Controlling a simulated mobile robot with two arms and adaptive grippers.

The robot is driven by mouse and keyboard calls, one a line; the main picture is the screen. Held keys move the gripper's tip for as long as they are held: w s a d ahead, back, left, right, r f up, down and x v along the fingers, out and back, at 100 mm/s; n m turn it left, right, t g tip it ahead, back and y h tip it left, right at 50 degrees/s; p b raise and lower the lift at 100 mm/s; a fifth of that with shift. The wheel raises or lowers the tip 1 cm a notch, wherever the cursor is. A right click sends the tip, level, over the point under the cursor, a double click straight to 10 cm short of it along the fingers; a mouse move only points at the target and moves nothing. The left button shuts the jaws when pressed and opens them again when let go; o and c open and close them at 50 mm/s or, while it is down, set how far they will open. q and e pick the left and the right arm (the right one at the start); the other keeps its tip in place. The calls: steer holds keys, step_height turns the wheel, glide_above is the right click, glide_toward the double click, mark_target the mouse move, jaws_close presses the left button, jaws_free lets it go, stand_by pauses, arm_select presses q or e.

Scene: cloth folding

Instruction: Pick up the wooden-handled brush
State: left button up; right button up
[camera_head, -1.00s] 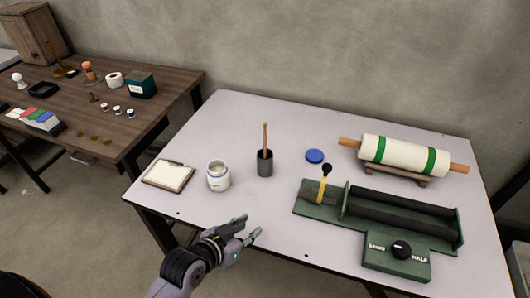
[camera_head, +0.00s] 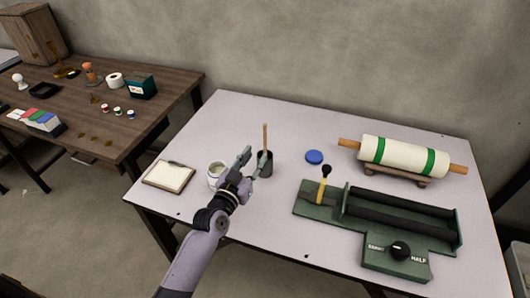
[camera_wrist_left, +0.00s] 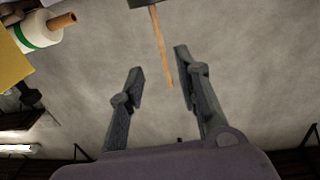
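The wooden-handled brush (camera_head: 265,138) stands upright in a dark grey cup (camera_head: 266,170), with its thin handle pointing up and its lower end hidden in the cup. In the left wrist view the picture is turned over, so the handle (camera_wrist_left: 160,45) hangs down from the cup (camera_wrist_left: 145,3) at the top edge. My left gripper (camera_head: 254,157) is open and close to the cup's left and front side. In the left wrist view the handle shows in the gap between the open fingers (camera_wrist_left: 158,64), nearer the right one. I see no clear contact. My right gripper is out of view.
A white jar (camera_head: 214,172) stands just left of my left gripper, partly covered by it. A clipboard (camera_head: 168,177) lies further left. A blue disc (camera_head: 314,157), a green roller machine (camera_head: 390,258) and a white roll with green bands (camera_head: 405,157) are to the right.

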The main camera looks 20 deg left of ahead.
mark_target(265, 147)
arm_select(q)
steer(key=w, duration=0.8)
steer(key=shift+w+d+f, duration=0.3)
steer(key=shift+w+d, duration=0.05)
steer(key=shift+s, duration=0.1)
steer(key=shift+c, duration=0.6)
jaws_close()
